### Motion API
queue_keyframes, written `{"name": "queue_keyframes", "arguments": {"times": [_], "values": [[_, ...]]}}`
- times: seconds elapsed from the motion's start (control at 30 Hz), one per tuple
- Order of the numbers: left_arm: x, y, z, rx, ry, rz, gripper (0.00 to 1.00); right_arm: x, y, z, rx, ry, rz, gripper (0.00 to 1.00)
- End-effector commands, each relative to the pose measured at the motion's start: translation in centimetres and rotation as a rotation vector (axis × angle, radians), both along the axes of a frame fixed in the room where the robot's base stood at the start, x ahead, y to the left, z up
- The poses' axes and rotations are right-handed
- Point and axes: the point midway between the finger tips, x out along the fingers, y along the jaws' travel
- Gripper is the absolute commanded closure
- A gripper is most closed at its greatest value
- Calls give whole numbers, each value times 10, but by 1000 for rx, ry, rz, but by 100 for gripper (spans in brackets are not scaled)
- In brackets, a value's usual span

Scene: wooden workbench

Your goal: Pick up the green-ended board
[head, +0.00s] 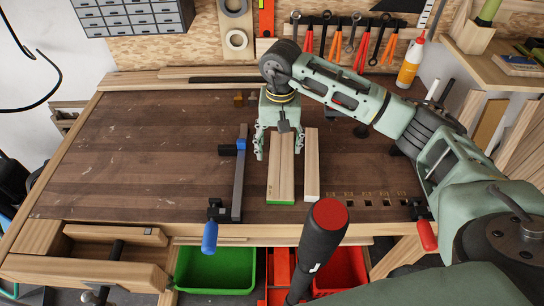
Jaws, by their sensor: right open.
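The green-ended board (280,183) lies flat on the dark wooden workbench, lengthwise toward me, with its green end at the near side. A second, narrower pale board (312,170) lies parallel just to its right, with a white near end. My right gripper (279,150) is at the far part of the green-ended board. Its fingers are spread apart, one toward each side of that board, and nothing is held. The board's far end is partly hidden by the gripper. I cannot tell how high the fingertips are above the bench. My left gripper is out of view.
A bar clamp (239,175) with a blue handle lies left of the boards. The left part of the workbench (130,150) is clear. A glue bottle (411,62) stands at the back right. Green (216,270) and red (343,268) bins sit below the front edge.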

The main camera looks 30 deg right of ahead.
Motion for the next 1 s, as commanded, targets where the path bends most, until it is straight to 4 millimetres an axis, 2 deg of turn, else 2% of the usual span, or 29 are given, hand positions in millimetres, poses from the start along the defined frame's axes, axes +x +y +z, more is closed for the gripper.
{"name": "queue_keyframes", "arguments": {"times": [0.2,0.33,0.43,0.5,0.6,0.7,0.8,1.0], "values": [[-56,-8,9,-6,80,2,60,-1,-1,-23,3,5,-1,34],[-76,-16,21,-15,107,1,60,1,-4,-42,4,7,-1,34],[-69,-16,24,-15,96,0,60,2,-4,-58,4,5,0,34],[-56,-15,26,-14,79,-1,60,2,-5,-65,4,3,0,34],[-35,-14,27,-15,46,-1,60,2,-5,-69,3,2,1,34],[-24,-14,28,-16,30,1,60,3,-5,-69,4,0,1,34],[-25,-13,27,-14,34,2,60,3,-5,-69,4,0,1,36],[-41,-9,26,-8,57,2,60,3,-5,-69,4,0,1,54]]}}
